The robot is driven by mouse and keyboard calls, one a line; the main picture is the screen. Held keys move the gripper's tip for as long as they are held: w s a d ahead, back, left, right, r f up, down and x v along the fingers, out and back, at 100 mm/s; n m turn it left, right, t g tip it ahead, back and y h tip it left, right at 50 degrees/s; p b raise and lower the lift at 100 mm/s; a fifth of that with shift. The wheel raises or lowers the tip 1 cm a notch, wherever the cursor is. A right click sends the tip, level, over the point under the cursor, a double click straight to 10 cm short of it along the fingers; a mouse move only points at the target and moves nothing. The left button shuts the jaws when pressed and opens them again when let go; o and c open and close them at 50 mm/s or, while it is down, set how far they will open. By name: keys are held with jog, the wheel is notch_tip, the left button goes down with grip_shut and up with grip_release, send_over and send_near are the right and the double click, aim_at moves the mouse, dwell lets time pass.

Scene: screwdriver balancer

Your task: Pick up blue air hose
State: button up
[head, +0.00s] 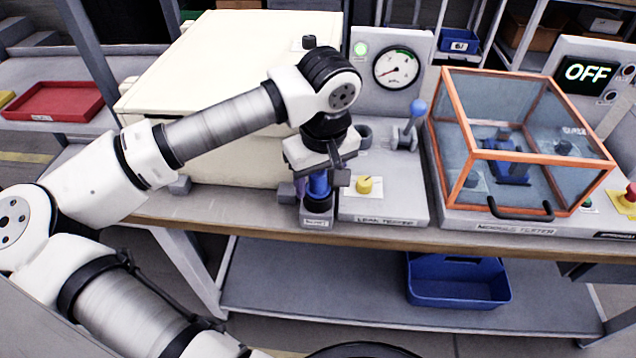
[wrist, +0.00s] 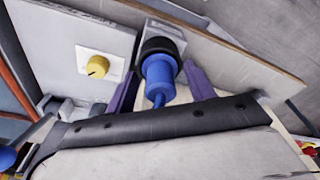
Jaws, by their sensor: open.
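A blue cylindrical piece (head: 319,186) with a narrow stem stands upright in a small grey labelled holder (head: 317,216) at the bench's front edge. It is the blue thing at my gripper; I see no long hose shape. The blue piece also shows in the wrist view (wrist: 159,80), seated in a black collar (wrist: 158,48). My gripper (head: 318,180) is above the holder, pointing down. In the wrist view my gripper (wrist: 160,72) is open, with one purple finger on each side of the blue piece. Small gaps show between fingers and piece.
Right of the holder is a leak tester with a yellow knob (head: 364,185), a blue-topped lever (head: 416,110) and a gauge (head: 397,68). A cream box (head: 215,60) stands behind my arm. An orange-framed clear case (head: 520,140) is farther right. A blue bin (head: 458,280) sits below.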

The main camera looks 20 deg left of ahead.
jog(key=c, duration=1.2)
jog(key=shift+o, duration=0.2)
jog(key=shift+r, duration=0.15)
